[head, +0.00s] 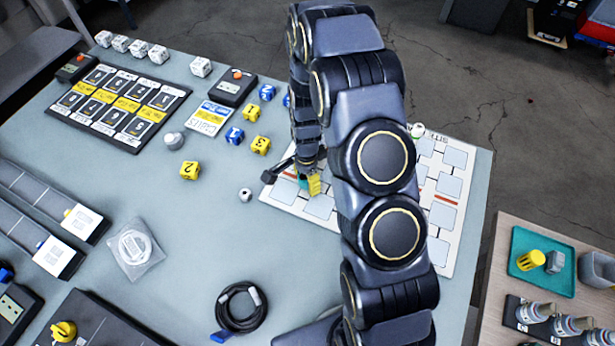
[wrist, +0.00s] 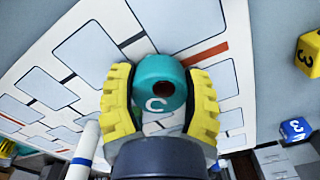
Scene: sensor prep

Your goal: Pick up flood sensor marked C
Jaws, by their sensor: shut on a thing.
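The flood sensor marked C (wrist: 158,84) is a teal rounded piece with a white letter C and a dark reddish round opening. In the wrist view it sits between the yellow ridged finger pads of my gripper (wrist: 160,100), which is shut on it. In the head view my gripper (head: 310,184) is over the left part of a white board with pale blue squares (head: 320,207); a little of the teal sensor (head: 303,183) shows beside the yellow pad. My arm hides the middle of the board. I cannot tell whether the sensor still touches the board.
Yellow and blue numbered cubes (head: 189,170) and a grey round piece (head: 173,140) lie left of the board. A black cable coil (head: 240,307) lies in front. The table's middle is mostly clear.

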